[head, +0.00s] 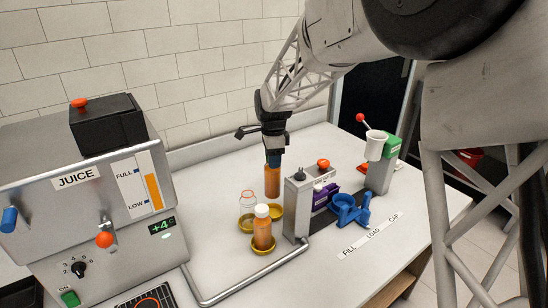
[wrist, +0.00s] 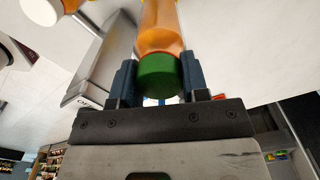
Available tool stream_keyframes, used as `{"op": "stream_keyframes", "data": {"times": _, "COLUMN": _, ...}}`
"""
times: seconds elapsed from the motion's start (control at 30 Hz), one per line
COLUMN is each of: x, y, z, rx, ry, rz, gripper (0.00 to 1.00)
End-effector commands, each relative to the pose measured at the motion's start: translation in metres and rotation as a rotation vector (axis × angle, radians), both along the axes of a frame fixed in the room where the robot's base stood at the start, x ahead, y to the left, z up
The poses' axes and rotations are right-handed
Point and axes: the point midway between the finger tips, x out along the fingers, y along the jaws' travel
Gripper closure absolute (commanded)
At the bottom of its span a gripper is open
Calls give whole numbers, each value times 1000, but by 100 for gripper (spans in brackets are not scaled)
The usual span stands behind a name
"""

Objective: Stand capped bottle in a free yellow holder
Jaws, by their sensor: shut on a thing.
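My gripper (head: 272,154) points down and is shut on an orange-filled bottle (head: 272,182), upright in the head view. In the wrist view its green cap (wrist: 160,76) sits between my blue fingers (wrist: 158,82). Yellow round holders stand on the counter: a left one (head: 247,224), a right one (head: 279,222) and a front one (head: 263,251). A white-capped orange bottle (head: 262,228) stands in the front holder. A clear empty bottle (head: 246,202) stands in the left one. The held bottle's base shows just above and behind the right holder; I cannot tell whether they touch.
The steel juice machine (head: 95,200) fills the left, with a metal pipe (head: 250,284) along the front.

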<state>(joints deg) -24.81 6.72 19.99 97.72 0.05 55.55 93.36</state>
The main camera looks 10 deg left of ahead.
Motion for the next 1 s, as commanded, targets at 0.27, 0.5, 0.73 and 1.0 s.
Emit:
{"op": "stream_keyframes", "data": {"times": 0.27, "x": 0, "y": 0, "z": -6, "rx": 0, "ry": 1, "rz": 0, "gripper": 92}}
{"op": "stream_keyframes", "data": {"times": 0.5, "x": 0, "y": 0, "z": -18, "rx": -1, "ry": 2, "rz": 0, "gripper": 92}}
{"op": "stream_keyframes", "data": {"times": 0.73, "x": 0, "y": 0, "z": -32, "rx": 0, "ry": 1, "rz": 0, "gripper": 92}}
{"op": "stream_keyframes", "data": {"times": 1.0, "x": 0, "y": 0, "z": -43, "rx": 0, "ry": 0, "rz": 0, "gripper": 92}}
